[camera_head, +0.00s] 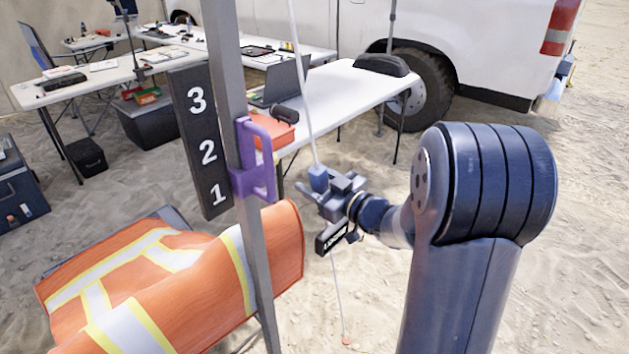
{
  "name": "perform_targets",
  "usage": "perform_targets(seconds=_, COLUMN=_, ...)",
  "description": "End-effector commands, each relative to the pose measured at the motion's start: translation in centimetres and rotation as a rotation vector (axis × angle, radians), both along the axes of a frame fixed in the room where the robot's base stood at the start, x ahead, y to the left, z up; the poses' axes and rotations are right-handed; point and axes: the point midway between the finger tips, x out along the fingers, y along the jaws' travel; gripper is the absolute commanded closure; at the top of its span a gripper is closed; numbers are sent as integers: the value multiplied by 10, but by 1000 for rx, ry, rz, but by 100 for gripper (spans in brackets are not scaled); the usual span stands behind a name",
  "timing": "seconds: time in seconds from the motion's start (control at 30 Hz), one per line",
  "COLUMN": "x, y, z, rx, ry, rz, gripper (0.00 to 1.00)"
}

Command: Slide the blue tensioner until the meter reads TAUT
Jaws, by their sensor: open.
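A thin white guy line (304,90) runs from the top of the picture down to an orange-tipped point in the sand. The blue tensioner (318,177) sits on this line, about halfway down. My gripper (316,190) is open right at the tensioner, its dark fingers reaching in from the right. The picture does not show clearly whether the fingers are around the tensioner or just beside it. A small black meter plate (331,238) hangs tilted just below my gripper. Its white lettering is too small to read surely.
A grey pole (236,90) with a purple handle (265,160) and a black board numbered 1 to 3 (199,143) stands left of the line. An orange safety vest (200,285) lies low left. White tables (345,90) and a white vehicle stand behind. Sand at right is clear.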

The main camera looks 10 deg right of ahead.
Motion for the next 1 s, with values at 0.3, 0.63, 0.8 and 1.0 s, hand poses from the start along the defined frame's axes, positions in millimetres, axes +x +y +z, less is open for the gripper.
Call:
perform_targets(seconds=0.3, x=-46, y=-31, z=0, rx=0, ry=0, rz=-6, gripper=47)
perform_targets(seconds=0.63, x=-83, y=-54, z=0, rx=0, ry=0, rz=-3, gripper=47)
perform_targets(seconds=0.8, x=-88, y=-56, z=0, rx=0, ry=0, rz=0, gripper=47)
perform_targets(seconds=1.0, x=-88, y=-56, z=0, rx=0, ry=0, rz=0, gripper=47)
